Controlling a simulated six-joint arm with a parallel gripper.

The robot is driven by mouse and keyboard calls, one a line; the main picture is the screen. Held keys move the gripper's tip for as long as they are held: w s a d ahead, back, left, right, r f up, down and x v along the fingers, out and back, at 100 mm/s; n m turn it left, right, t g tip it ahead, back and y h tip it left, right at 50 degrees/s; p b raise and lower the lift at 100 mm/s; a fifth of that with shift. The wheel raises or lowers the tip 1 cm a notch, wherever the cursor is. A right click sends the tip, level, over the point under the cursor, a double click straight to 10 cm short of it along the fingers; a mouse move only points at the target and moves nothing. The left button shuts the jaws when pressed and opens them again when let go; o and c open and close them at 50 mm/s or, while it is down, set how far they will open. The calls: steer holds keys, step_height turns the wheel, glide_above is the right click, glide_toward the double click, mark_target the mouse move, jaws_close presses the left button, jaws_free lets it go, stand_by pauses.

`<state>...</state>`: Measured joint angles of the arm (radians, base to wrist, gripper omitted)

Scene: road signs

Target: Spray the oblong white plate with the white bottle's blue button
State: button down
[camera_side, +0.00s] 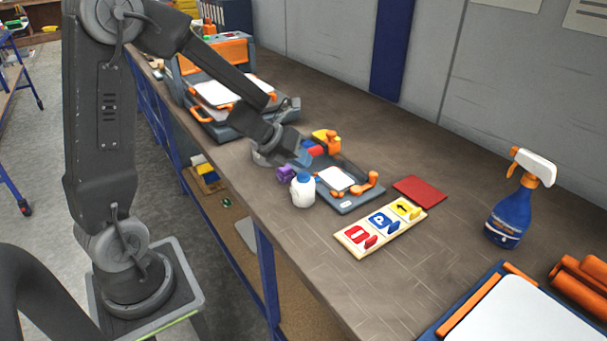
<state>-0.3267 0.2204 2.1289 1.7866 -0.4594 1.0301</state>
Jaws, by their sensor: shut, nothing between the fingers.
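The white bottle (302,194) with its blue button (303,177) stands upright at the table's near edge. A small white plate (337,179) lies in a grey-blue holder (350,206) with orange clamps, just right of the bottle. My gripper (303,158) is low over the table, behind the bottle and apart from it. It is shut and empty; its fingertips are small and hard to make out here.
A purple piece (286,174) sits left of the bottle, with a yellow-orange piece (325,139) behind. A sign board (380,229), red plate (420,191) and blue spray bottle (511,214) stand rightward. Larger white sheets lie in fixtures at back left and front right.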

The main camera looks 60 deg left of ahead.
mark_target(302, 174)
steer(key=shift+r, duration=0.1)
steer(key=shift+r, duration=2.9)
stand_by(0.4)
steer(key=shift+f, duration=3.05)
steer(key=shift+f, duration=0.4)
